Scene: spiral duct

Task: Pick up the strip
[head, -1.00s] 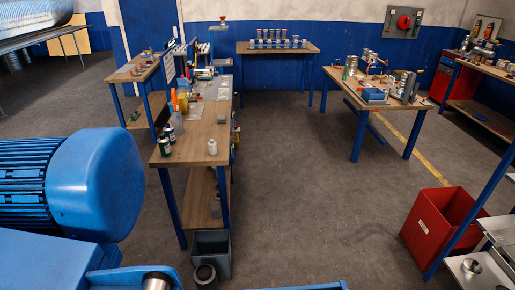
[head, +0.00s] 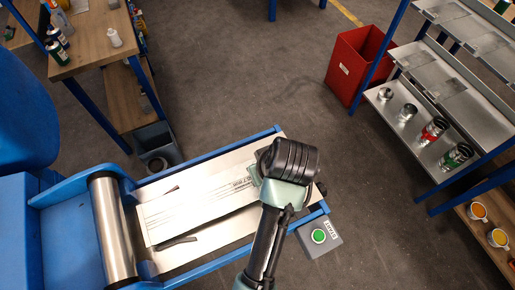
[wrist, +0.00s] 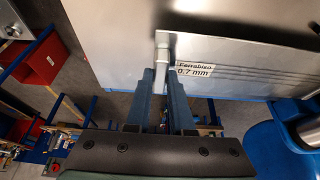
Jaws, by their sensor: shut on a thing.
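The strip (head: 195,210), a long pale metal sheet with printed lines and lettering, extends over the blue-framed metal bed (head: 225,240) in the head view. In the wrist view the strip (wrist: 255,60) runs to the right, with a white label reading about 0.7 mm near its end. My gripper (wrist: 166,75) is shut on the strip's end edge, beside that label. In the head view my wrist and arm cover the strip's right end and hide the fingertips. I cannot tell whether the strip is clear of the bed.
A steel roller (head: 110,230) stands at the bed's left end. Dark slivers (head: 177,241) lie near the strip. A box with a green button (head: 318,236) is at the bed's right. A red bin (head: 357,65) and metal shelves (head: 425,125) stand farther right. Open floor lies behind.

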